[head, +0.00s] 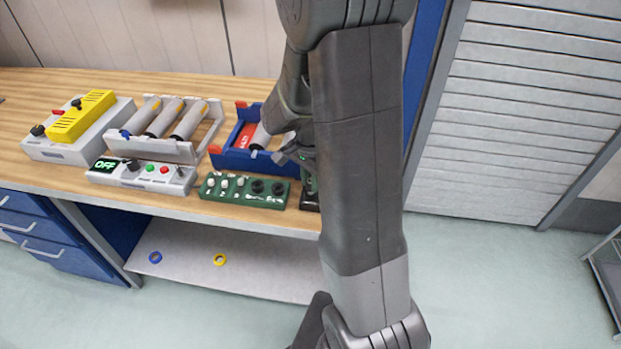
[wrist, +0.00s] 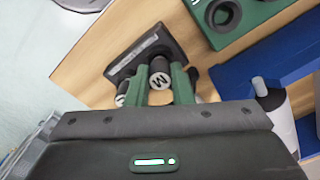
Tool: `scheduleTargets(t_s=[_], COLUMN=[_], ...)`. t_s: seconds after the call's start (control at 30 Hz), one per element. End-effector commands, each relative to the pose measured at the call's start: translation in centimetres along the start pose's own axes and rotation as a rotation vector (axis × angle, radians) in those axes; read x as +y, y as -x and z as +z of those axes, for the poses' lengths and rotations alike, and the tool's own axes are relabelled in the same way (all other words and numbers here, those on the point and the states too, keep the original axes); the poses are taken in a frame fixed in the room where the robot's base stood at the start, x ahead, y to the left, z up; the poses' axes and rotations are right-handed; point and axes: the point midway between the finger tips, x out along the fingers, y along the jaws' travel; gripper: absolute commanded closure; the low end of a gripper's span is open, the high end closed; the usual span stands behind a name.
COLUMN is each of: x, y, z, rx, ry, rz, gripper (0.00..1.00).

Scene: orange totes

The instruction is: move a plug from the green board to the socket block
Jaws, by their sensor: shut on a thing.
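In the wrist view my gripper (wrist: 161,84) has its green fingers closed around a dark plug (wrist: 159,66) with an M on its pale round end. The plug is over or at a dark block (wrist: 140,52), which looks like the socket block; whether it is seated I cannot tell. Another pale marked end (wrist: 121,100) shows partly behind the left finger. The green board (head: 243,190) lies at the bench's front edge with several white pieces and two black round parts. It also shows at top right in the wrist view (wrist: 248,29). In the head view my arm hides most of the dark block (head: 309,201).
A blue tray (head: 257,163) with a cylinder stands behind the green board. To the left are a grey rack (head: 175,150) of cylinders, a control box (head: 141,176) reading OFF, and a yellow-topped box (head: 82,115). Two rings, blue and yellow, lie on the lower shelf (head: 225,262).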

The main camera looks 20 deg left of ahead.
Motion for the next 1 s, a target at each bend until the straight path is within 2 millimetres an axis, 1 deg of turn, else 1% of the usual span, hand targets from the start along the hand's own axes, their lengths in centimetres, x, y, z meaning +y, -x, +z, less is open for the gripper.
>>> scheduleTargets(t_s=[0.9,0.93,1.0], x=[0.0,0.0,0.0], y=[-0.79,-0.73,-0.71], z=[0.0,0.0,0.0], rx=[0.0,0.0,0.0], ry=[0.0,0.0,0.0], rz=[0.0,0.0,0.0], gripper=[1.0,0.74,0.6])
